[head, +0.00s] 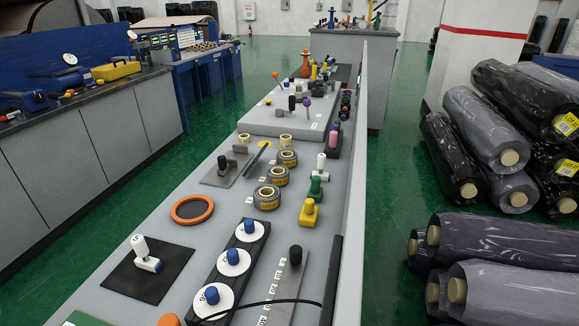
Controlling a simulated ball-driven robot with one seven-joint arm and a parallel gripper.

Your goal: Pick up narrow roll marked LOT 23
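Several small grey rolls with yellow bands stand on the long grey bench: a near roll (266,198), a middle roll (277,176) and a far roll (287,158). Two smaller pale rolls, a left one (244,139) and a right one (286,140), stand behind them. Marks show on the yellow bands, but they are too small to read, so I cannot tell which roll is LOT 23. Large wrapped rolls (489,244) are piled on the floor at the right; some carry yellow labels (567,124), also unreadable. My gripper is not in view.
Around the small rolls are an orange ring (192,209), a yellow knobbed piece (309,213), a green-based handle (316,187) and white discs with blue knobs (234,262). A raised wall (349,190) edges the bench's right side. Green floor (392,190) lies clear beyond it.

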